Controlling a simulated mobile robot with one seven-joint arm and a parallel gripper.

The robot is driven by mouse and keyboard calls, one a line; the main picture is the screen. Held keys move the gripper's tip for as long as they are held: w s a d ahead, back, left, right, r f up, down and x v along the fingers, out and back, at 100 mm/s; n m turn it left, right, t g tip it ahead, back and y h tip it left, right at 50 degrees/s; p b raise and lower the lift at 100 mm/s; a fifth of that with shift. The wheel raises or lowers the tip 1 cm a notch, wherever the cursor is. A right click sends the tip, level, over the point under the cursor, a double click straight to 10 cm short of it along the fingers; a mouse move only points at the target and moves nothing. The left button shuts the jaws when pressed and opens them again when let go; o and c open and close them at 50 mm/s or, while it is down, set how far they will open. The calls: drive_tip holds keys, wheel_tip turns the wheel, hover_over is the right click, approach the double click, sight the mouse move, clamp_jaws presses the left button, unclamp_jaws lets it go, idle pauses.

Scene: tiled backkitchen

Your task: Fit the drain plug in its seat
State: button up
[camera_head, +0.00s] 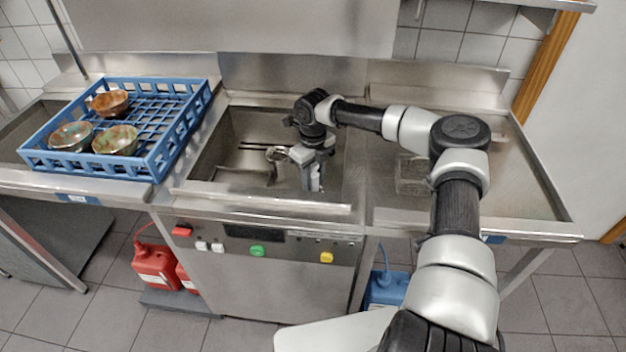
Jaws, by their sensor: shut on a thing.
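My gripper (314,184) points down into the steel sink basin (222,165), near its right side. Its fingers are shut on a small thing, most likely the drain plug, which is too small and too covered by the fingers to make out. A round, shiny metal ring-like part (278,153) shows in the basin just left of my gripper; it may be the drain seat, but I cannot tell for sure. I cannot tell whether the held thing touches the basin floor.
A blue crate (152,163) with several bowls stands on the counter left of the basin. A clear container (411,174) sits on the right drainboard (520,205), behind my arm. The basin's front rim (262,200) and raised back edge (265,75) bound the space.

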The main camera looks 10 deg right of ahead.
drive_tip(key=shift+f+b, duration=1)
drive_tip(key=shift+f, duration=0.15)
drive_tip(key=shift+s+f, duration=0.1)
drive_tip(key=shift+f, duration=0.1)
